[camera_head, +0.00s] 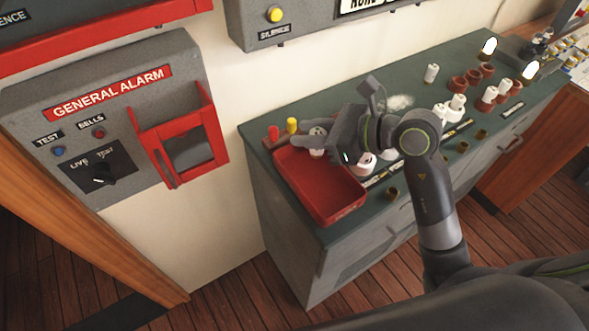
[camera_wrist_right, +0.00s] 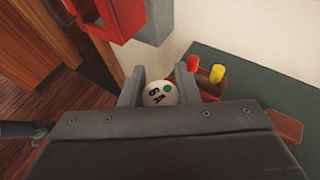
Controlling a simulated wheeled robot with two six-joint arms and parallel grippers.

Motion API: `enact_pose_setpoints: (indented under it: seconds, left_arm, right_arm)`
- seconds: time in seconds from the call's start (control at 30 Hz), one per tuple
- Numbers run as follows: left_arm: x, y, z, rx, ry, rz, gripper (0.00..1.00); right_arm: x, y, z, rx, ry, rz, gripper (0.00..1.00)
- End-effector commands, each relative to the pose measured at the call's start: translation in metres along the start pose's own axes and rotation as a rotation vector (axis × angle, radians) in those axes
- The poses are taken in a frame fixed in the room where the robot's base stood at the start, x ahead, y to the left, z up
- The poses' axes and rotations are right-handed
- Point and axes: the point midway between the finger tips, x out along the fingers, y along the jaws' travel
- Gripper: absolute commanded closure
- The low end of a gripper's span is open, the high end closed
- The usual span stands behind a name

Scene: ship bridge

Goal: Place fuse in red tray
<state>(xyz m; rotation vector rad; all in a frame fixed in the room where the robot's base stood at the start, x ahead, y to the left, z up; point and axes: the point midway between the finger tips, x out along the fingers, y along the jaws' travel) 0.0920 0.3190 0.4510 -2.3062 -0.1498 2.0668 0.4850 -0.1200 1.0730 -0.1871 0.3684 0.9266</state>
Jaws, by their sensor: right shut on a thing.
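The red tray (camera_head: 325,203) lies on the left end of the dark green counter top. My right gripper (camera_head: 317,136) is over the back part of the tray. It is shut on a white fuse (camera_wrist_right: 160,94), whose round end with "6A" and a green dot shows between the fingers (camera_wrist_right: 160,85) in the right wrist view. In the head view the fuse (camera_head: 317,152) shows small under the fingers. I cannot tell whether it touches the tray floor. My left gripper is not in view.
A red and a yellow piece (camera_head: 292,125) stand behind the tray. Several white fuses and brown holders (camera_head: 474,76) stand further right on the counter (camera_head: 400,90). The grey General Alarm box (camera_head: 110,110) with its red frame is on the wall at left.

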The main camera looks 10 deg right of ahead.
Motion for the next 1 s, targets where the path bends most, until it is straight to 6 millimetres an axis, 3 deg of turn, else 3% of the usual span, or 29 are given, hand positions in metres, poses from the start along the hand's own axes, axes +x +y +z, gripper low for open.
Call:
enact_pose_setpoints:
  seconds: [0.2, 0.37, 0.6, 1.0]
  left_arm:
    - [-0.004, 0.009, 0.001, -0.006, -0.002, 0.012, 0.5]
    - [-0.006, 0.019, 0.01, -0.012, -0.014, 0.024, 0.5]
    - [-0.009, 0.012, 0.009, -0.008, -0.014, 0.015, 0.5]
    - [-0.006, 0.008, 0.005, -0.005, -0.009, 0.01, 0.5]
  right_arm:
    - [0.015, 0.001, -0.039, 0.01, 0.004, 0.001, 0.94]
    - [0.022, 0.0, -0.053, 0.004, 0.002, 0.001, 0.94]
    - [0.034, 0.0, -0.083, 0.006, 0.003, 0.001, 0.94]
    - [0.037, 0.0, -0.091, 0.0, 0.001, 0.0, 0.94]
